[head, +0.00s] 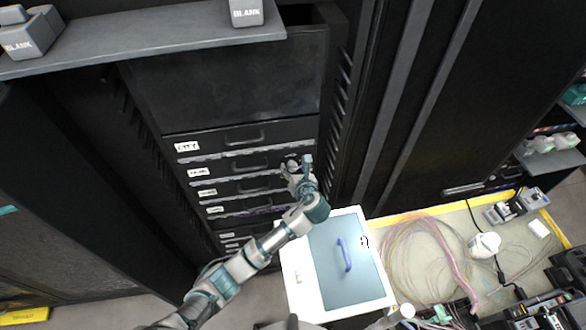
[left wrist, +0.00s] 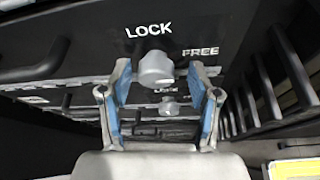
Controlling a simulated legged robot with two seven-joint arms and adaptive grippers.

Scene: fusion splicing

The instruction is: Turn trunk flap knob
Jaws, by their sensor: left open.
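The trunk flap knob (left wrist: 155,68) is a grey round knob on a black panel, below the word LOCK and left of the word FREE in the left wrist view. My left gripper (left wrist: 160,78) is open, with one blue-padded finger on each side of the knob. I cannot tell whether either finger touches it. In the head view my left gripper (head: 300,168) is at the right side of the black drawer rack and hides the knob. My right gripper is not clearly in view.
A second knob (left wrist: 170,105) with its own LOCK label sits below. Black drawers (head: 240,165) with handles and white labels fill the rack. Coiled cables (head: 425,265) lie to the right.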

